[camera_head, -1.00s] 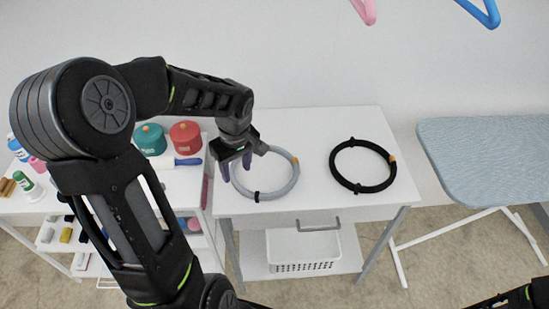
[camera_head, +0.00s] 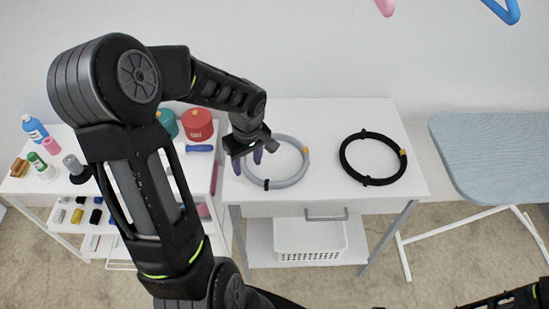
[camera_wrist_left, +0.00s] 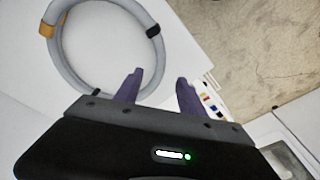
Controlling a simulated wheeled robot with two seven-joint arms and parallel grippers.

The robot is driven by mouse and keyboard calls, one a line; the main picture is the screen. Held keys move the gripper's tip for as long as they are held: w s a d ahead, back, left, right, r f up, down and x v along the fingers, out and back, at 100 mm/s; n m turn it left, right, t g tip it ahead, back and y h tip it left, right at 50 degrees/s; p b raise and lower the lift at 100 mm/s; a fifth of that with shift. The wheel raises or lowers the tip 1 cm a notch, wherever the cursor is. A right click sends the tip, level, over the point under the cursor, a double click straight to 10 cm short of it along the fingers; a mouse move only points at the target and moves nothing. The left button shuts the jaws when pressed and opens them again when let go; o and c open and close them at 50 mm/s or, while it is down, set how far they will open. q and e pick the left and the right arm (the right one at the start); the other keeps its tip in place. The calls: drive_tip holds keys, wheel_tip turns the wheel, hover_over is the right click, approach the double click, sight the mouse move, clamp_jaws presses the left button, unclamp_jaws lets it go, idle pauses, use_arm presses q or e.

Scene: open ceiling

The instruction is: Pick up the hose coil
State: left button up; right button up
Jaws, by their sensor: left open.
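A light grey hose coil (camera_head: 293,181) with a black tie and an orange band lies flat on the white table (camera_head: 325,190). A black hose coil (camera_head: 376,182) lies to its right. My left gripper (camera_head: 247,162) is open and empty at the grey coil's left side. In the left wrist view the grey coil (camera_wrist_left: 63,66) is at upper left, and my open purple fingers (camera_wrist_left: 158,84) point at its near rim. One finger overlaps the rim in the picture and the other is outside it. The height gap is unclear. My right gripper is not visible.
A white basket (camera_head: 310,250) stands on the shelf below. At the left, a white cart (camera_head: 105,195) holds bottles and a red tin (camera_head: 197,125). A blue ironing board (camera_head: 495,155) stands at the right. Hangers hang above. The table between the coils is clear.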

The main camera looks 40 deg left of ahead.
sight(248, 169)
use_arm(q)
drive_tip(key=f, duration=0.3)
drive_tip(key=f+p, duration=0.1)
drive_tip(key=shift+w+a+f, duration=0.25)
drive_tip(key=shift+w+a, duration=0.1)
drive_tip(key=shift+c, duration=0.4)
clamp_jaws()
idle(1.0)
